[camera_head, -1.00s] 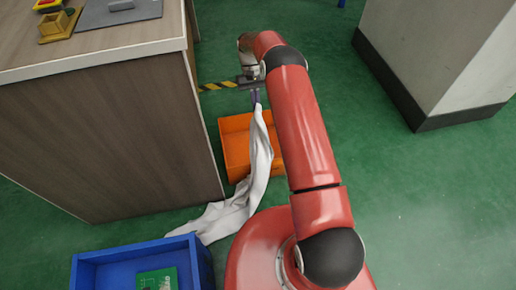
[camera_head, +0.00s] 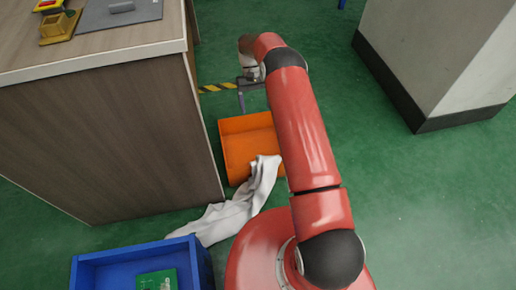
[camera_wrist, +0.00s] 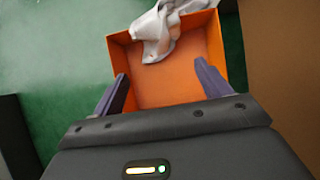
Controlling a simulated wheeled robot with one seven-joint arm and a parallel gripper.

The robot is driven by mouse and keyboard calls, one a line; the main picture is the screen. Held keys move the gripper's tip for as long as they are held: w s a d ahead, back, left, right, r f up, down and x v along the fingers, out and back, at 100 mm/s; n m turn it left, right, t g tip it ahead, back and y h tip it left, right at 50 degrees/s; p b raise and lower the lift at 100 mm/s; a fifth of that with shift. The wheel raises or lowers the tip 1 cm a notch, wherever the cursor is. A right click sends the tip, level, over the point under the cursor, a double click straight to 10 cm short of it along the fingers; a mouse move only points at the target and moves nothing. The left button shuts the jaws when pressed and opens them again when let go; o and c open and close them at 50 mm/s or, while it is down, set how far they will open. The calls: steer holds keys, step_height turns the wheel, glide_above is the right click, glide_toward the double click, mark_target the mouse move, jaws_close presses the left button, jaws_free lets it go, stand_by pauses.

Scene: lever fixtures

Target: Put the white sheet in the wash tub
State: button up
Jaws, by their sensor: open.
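The white sheet (camera_head: 240,205) lies crumpled, with one end over the near edge of an orange open tub (camera_head: 238,150). The rest of it trails on the green floor toward a blue bin. In the wrist view the sheet (camera_wrist: 158,32) hangs over the top edge of the orange tub (camera_wrist: 185,85), whose floor is otherwise bare. My gripper (camera_head: 242,108) is above the tub's far side, apart from the sheet. In the wrist view my gripper (camera_wrist: 162,82) has its two fingers spread with nothing between them. My arm hides the tub's right part in the head view.
A blue bin (camera_head: 90,270) with a green board (camera_head: 157,280) in it stands at the lower left. A wooden cabinet (camera_head: 110,130) stands left of the tub. A grey-white block (camera_head: 440,60) is at the right. Green floor between is clear.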

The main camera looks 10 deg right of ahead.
steer(key=shift+o, duration=0.9)
step_height(320, 180, up, 6)
steer(key=w+t, duration=0.1)
steer(key=t, duration=0.3)
steer(key=shift+w, duration=0.4)
steer(key=shift+r, duration=0.15)
